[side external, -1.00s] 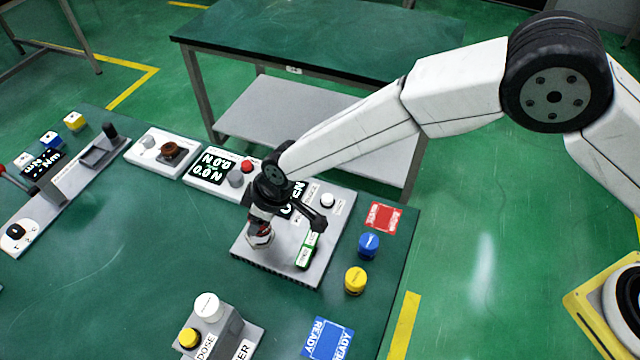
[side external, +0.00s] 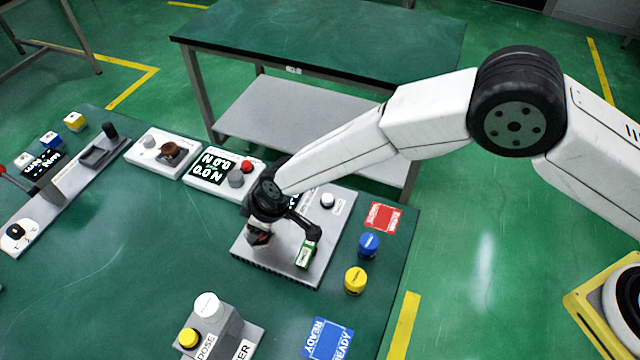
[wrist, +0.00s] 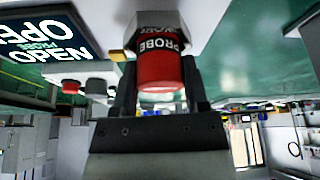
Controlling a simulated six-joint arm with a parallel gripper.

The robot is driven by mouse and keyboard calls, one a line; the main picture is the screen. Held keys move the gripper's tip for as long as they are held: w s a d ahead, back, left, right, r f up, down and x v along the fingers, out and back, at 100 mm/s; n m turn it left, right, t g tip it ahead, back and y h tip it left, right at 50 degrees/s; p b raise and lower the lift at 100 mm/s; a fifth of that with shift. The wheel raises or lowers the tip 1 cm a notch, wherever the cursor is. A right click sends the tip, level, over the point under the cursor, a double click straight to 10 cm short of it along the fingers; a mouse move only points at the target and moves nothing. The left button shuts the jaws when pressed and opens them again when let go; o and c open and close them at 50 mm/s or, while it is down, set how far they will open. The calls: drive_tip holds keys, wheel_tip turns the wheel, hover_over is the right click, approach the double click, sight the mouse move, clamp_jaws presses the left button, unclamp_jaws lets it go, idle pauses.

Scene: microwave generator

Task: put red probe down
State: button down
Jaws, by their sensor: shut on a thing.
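The red probe (wrist: 160,70) is a short red cylinder with a dark "PROBE" band and a pale metal hexagonal collar. In the wrist view it sits between the two dark fingers of my gripper (wrist: 161,88), which is shut on it. In the side external view, my gripper (side external: 259,232) points down over the left part of the grey panel (side external: 280,268), and the probe is mostly hidden by it. The collar end is close to the panel; I cannot tell whether they touch. The screen with "PROBE OPEN" (wrist: 45,40) shows in the wrist view.
A green-and-white piece (side external: 306,254) at a black arm's end is just right of my gripper. Yellow (side external: 355,281) and blue (side external: 369,246) knobs, a red card (side external: 383,216) and a white knob (side external: 327,200) are nearby.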

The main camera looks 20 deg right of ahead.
drive_tip(key=shift+f, duration=0.1)
drive_tip(key=shift+c, duration=0.5)
unclamp_jaws()
drive_tip(key=shift+v, duration=3.9)
drive_tip(key=shift+d, duration=0.25)
